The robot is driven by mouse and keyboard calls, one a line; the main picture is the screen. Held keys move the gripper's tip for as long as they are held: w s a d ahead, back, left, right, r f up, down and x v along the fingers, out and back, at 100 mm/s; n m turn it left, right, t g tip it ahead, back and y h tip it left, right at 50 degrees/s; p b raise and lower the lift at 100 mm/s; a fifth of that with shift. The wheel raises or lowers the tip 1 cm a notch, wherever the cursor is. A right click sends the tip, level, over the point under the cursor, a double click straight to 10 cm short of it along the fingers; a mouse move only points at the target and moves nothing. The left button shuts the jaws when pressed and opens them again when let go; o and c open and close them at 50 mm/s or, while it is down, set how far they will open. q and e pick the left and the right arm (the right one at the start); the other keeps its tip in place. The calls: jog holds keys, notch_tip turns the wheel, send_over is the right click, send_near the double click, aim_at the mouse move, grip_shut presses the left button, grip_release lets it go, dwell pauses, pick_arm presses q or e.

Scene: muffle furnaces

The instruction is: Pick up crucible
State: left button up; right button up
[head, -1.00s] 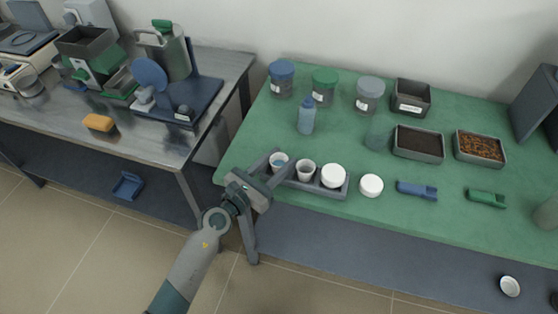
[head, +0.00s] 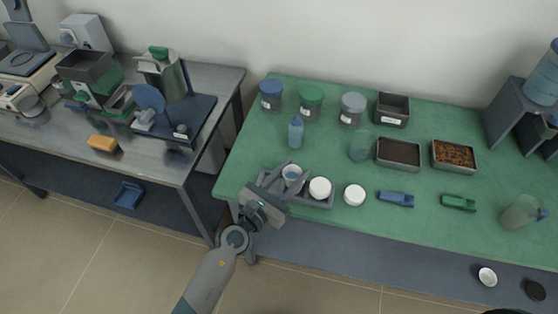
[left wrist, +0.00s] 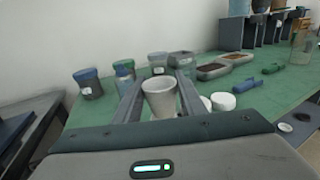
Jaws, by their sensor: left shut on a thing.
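A white crucible (head: 292,172) is between the fingers of my left gripper (head: 283,181) at the front left of the green table. The left wrist view shows the crucible (left wrist: 159,97) upright between the two grey fingers, which are shut on its sides. It appears raised over the grey rack (head: 322,205); its exact height is hard to tell. A round white piece (head: 320,187) sits in the rack's right part. The rack's left part is hidden by the gripper and crucible. My right gripper is not in view.
A white round piece (head: 354,194), a blue tool (head: 396,198) and a green tool (head: 458,202) lie right of the rack. A blue bottle (head: 296,133), jars and trays stand behind. A steel table (head: 155,160) is at left, across a gap.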

pick_arm(q)
jog(key=shift+s+d+r+p, duration=0.65)
jog(key=shift+s+d, duration=0.1)
jog(key=shift+d, duration=0.1)
jog(key=shift+s+d+r+p, duration=0.65)
jog(key=shift+s+d, duration=0.1)
jog(key=shift+d, duration=0.05)
jog(key=o, duration=0.5)
jog(key=shift+c, duration=0.2)
jog(key=c, duration=0.5)
jog(key=shift+o, duration=0.2)
jog(key=shift+w, duration=0.1)
jog(key=shift+w, duration=0.1)
